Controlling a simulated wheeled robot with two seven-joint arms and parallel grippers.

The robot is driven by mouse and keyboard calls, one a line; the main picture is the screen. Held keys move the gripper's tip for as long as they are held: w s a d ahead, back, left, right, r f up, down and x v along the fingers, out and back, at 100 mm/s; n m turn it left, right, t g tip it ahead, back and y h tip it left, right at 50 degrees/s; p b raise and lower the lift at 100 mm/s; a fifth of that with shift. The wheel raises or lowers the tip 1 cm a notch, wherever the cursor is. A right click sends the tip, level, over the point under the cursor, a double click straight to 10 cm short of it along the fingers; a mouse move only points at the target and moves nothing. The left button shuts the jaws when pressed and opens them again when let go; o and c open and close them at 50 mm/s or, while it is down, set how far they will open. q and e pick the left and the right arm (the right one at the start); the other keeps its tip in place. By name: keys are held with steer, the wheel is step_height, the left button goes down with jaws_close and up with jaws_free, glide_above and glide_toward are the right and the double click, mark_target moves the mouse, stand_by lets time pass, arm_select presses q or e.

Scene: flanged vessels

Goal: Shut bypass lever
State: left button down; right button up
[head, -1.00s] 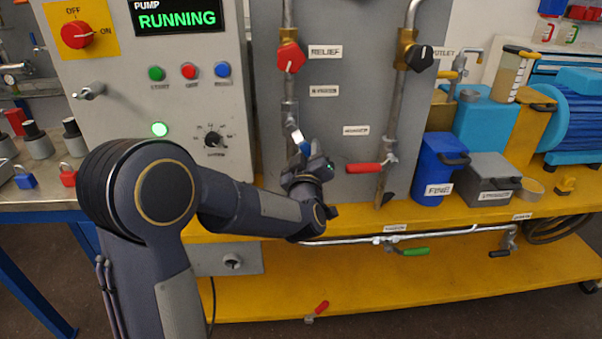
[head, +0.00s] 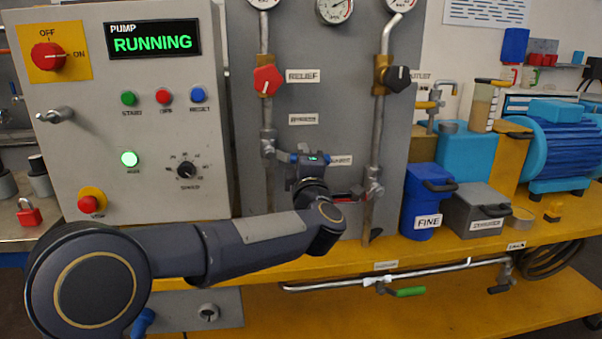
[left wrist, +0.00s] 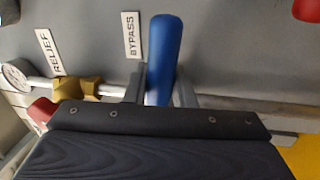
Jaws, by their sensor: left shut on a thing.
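The bypass lever shows in the left wrist view as a blue handle (left wrist: 164,60) beside the BYPASS label (left wrist: 131,34). It lies roughly crosswise to its pipe. In the head view, a bit of the blue handle (head: 283,157) shows right of the bypass valve (head: 268,143), below the BYPASS label (head: 302,119). My left gripper (head: 298,158) is shut on the blue handle, one finger on each side of it in the wrist view (left wrist: 160,92). The gripper hides part of the lever in the head view. My right gripper is not in view.
A red-handled valve lever (head: 348,196) sits close right of my left gripper on the neighbouring pipe. The red RELIEF knob (head: 267,80) and a black knob (head: 397,79) are above. The blue FINE bin (head: 424,200) stands on the yellow bench at right.

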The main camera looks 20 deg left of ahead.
arm_select(q)
steer(key=shift+r+n+y+b, duration=0.3)
steer(key=shift+r+n+y, duration=0.1)
steer(key=shift+n, duration=0.5)
steer(key=c, duration=1.3)
jaws_free()
steer(key=shift+o, duration=0.2)
steer(key=shift+s, duration=0.1)
steer(key=v, duration=0.7)
steer(key=shift+s+d+p, duration=0.2)
steer(key=shift+s+p, duration=0.1)
